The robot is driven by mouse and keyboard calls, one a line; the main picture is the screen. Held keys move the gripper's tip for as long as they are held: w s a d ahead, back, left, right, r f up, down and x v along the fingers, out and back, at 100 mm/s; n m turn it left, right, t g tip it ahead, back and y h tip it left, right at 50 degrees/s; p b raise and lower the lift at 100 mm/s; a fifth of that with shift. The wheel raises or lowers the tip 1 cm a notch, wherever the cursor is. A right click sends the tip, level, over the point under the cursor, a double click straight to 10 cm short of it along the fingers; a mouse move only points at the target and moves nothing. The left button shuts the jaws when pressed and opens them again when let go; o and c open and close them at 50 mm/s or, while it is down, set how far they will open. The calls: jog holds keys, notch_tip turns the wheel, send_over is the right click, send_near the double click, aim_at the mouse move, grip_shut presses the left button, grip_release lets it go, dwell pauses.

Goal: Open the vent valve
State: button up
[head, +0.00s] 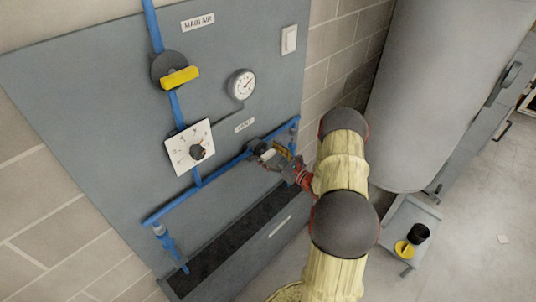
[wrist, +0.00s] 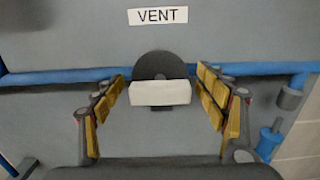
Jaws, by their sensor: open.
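The vent valve shows in the wrist view as a dark round body (wrist: 160,65) on a blue pipe, under a VENT label (wrist: 158,16). Its pale handle (wrist: 160,93) lies level, parallel to the pipe run. My gripper (wrist: 161,82) is open, with one yellow-padded finger on each side of the handle. Gaps show between both fingers and the handle; contact cannot be seen. In the head view my gripper (head: 277,157) is at the valve on the grey panel and partly hides it.
The main air valve's yellow handle (head: 180,77) lies across its pipe, higher on the panel. A gauge (head: 241,84), a white dial plate (head: 190,147) and a switch (head: 289,40) are nearby. A dark trough (head: 225,250) runs below. A large grey tank (head: 440,80) stands right.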

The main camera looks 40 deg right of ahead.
jog(key=shift+c, duration=0.4)
jog(key=c, duration=1.1)
